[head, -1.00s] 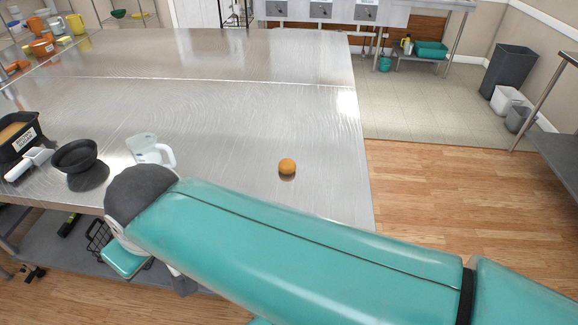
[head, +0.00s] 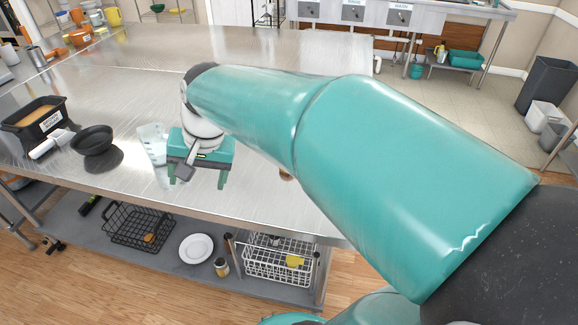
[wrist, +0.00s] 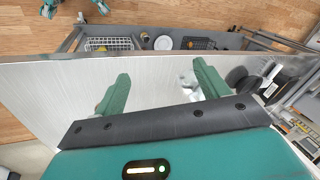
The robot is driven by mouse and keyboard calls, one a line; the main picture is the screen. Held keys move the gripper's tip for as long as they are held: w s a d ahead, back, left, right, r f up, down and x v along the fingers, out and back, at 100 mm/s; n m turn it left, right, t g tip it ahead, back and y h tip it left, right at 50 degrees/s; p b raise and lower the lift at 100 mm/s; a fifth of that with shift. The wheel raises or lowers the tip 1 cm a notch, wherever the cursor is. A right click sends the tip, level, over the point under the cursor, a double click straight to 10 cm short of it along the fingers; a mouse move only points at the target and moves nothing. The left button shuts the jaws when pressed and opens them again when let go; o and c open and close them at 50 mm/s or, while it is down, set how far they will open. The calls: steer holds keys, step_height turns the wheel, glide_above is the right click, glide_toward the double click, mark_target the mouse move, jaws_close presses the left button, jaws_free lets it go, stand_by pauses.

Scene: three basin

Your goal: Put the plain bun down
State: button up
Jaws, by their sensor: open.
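A small round brown bun (head: 286,177) rests on the metal table (head: 110,85) near its front edge. In the head view my arm hides most of it, and I cannot make it out in the wrist view. My gripper (head: 196,180) is open at the table's front edge, left of the bun and apart from it. In the wrist view my gripper's fingers (wrist: 161,78) are spread, with nothing held between them.
A clear jug (head: 152,143) stands just left of my gripper, with a black bowl (head: 93,140) and a black bin (head: 36,120) farther left. On the shelf below are a wire basket (head: 138,225), a white plate (head: 196,248) and a white rack (head: 278,268).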

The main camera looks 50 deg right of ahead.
steer(key=d+f+m+g+h, duration=0.1)
steer(key=d+f+m+g, duration=0.1)
steer(key=d+m, duration=1)
steer(key=d+f+m+g, duration=0.2)
steer(key=d+m, duration=0.3)
steer(key=d, duration=1.3)
steer(key=f, duration=1.3)
steer(key=shift+w+a+f, duration=0.1)
steer(key=shift+w+f, duration=0.2)
steer(key=shift+w, duration=0.05)
steer(key=c, duration=1.1)
steer(key=shift+r, duration=0.2)
steer(key=shift+c, duration=0.2)
